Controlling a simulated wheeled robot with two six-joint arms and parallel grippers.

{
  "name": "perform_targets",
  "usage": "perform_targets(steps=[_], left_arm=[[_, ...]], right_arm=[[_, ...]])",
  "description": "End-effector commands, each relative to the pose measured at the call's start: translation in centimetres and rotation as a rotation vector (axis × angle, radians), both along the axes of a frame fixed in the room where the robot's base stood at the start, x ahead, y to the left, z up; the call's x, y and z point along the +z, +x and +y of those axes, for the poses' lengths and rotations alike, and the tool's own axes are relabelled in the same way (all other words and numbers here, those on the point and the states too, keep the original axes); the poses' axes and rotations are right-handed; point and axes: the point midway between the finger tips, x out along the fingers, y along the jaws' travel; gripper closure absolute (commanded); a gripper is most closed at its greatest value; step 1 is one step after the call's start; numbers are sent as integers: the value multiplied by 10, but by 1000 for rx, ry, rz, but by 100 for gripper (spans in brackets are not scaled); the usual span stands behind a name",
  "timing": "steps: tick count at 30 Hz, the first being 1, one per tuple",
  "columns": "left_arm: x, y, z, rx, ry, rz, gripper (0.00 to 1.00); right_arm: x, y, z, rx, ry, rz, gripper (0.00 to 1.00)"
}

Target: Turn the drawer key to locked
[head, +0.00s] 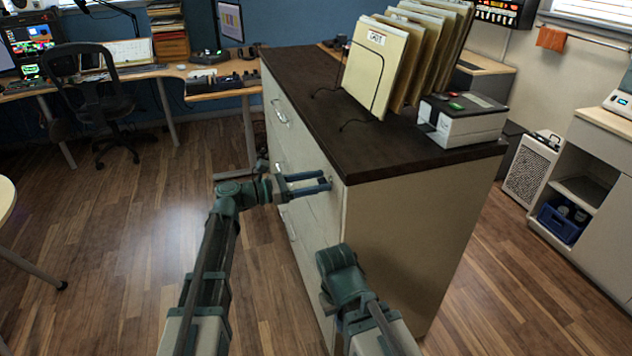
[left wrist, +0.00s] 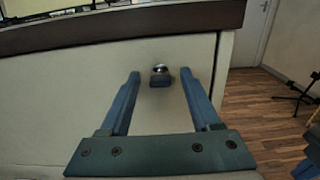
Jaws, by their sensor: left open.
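The key (left wrist: 160,81) shows in the left wrist view as a small dark blue grip at a round silver lock (left wrist: 160,68), high on the pale drawer front (left wrist: 75,90). The grip looks a little wider than tall; I cannot tell its exact turn. My left gripper (head: 328,183) is open at the cabinet's drawer side, just under the dark top. In the left wrist view its blue fingers (left wrist: 160,75) stand on either side of the key, with a gap on both sides. In the head view the fingers mostly hide the key.
The cabinet (head: 400,235) has a dark top (head: 325,115) overhanging the lock. On it stand a wire rack of folders (head: 374,66) and a grey box (head: 462,119). A drawer handle (head: 279,112) sticks out further along. The wooden floor (head: 120,240) at left is clear.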

Motion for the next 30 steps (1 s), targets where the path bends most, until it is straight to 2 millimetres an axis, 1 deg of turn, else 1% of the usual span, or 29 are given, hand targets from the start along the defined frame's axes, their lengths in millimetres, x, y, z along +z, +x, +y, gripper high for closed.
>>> perform_targets(steps=[1, 5, 6, 8, 9, 11, 22, 26, 30], left_arm=[[0, 0, 0, 0, 0, 0, 42], [0, 0, 0, 0, 0, 0, 65], [0, 0, 0, 0, 0, 0, 72], [0, 0, 0, 0, 0, 0, 83], [0, 0, 0, 0, 0, 0, 90], [0, 0, 0, 0, 0, 0, 100], [0, 0, 0, 0, 9, -29, 100], [0, 0, 0, 0, 28, -86, 100], [0, -1, 0, 0, 60, -184, 100]], right_arm=[[0, 0, 0, 0, 0, 0, 100], [0, 0, 0, 0, 0, 0, 100], [0, 0, 0, 0, 0, 0, 100], [0, 0, 0, 0, 0, 0, 100], [0, 0, 0, 0, 0, 0, 100], [0, 0, 0, 0, 0, 0, 100], [0, 0, 0, 0, 0, 0, 100], [0, 0, 0, 0, 0, 0, 100], [0, 0, 0, 0, 0, 0, 100]])
